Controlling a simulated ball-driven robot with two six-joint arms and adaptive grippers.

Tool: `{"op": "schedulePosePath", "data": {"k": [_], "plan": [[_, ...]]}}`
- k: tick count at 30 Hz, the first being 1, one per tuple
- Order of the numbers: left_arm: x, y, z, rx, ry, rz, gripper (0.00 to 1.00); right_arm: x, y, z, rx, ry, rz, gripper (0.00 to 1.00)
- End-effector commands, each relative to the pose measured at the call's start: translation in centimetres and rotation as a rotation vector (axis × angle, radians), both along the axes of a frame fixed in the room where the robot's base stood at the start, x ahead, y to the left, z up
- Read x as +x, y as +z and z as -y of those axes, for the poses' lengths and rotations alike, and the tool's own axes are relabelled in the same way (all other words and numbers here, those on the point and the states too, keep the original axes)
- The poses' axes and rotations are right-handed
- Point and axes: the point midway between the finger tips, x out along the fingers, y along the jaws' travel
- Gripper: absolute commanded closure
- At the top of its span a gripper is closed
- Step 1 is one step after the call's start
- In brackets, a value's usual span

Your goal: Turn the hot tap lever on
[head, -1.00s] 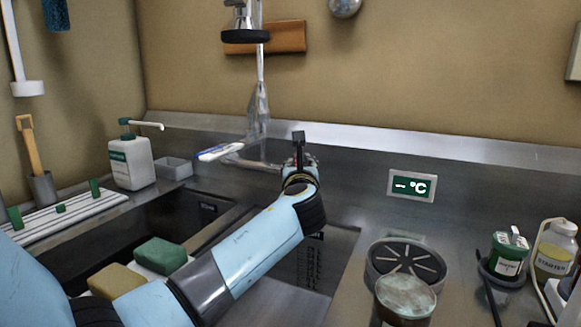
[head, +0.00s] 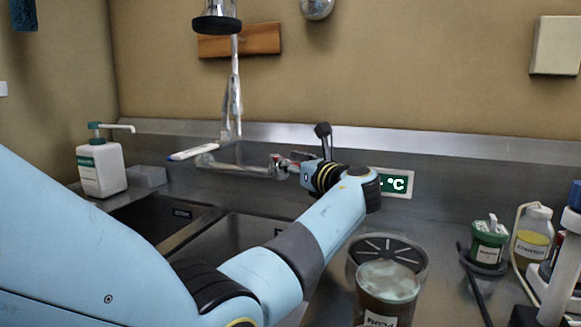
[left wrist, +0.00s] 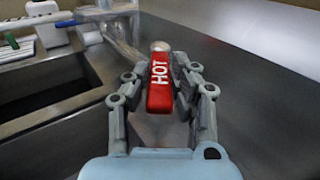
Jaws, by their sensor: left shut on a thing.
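The hot tap lever (left wrist: 160,82) is red with white HOT lettering and shows in the middle of the left wrist view. My left gripper (left wrist: 160,95) is shut on it, with a finger on each side. In the head view the left gripper (head: 296,165) is at the right end of the chrome tap (head: 240,166), and little of the red lever shows there. The tap's spout and riser stand behind the sink (head: 185,212). My right gripper is not in view.
A soap pump bottle (head: 101,167) stands left of the tap. A green °C display (head: 397,184) is behind my left wrist.

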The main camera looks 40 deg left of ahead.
Motion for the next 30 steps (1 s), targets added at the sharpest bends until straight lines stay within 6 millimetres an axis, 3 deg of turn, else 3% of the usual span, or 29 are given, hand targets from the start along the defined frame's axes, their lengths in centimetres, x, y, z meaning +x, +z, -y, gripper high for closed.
{"op": "schedulePosePath", "data": {"k": [8,9,14,23,30], "plan": [[0.1,0.1,0.0,0.000,-0.001,0.002,1.00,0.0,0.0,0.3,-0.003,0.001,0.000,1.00],[0.1,0.1,0.0,0.000,-0.001,0.002,0.75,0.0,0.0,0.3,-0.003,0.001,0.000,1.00],[0.0,0.1,0.0,0.000,-0.001,0.001,0.54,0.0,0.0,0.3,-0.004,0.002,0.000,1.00],[0.0,0.3,0.0,-0.001,-0.001,0.002,0.54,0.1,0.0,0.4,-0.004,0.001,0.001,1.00],[0.0,4.0,0.0,-0.001,0.000,0.006,0.54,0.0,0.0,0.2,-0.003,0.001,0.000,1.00]]}}
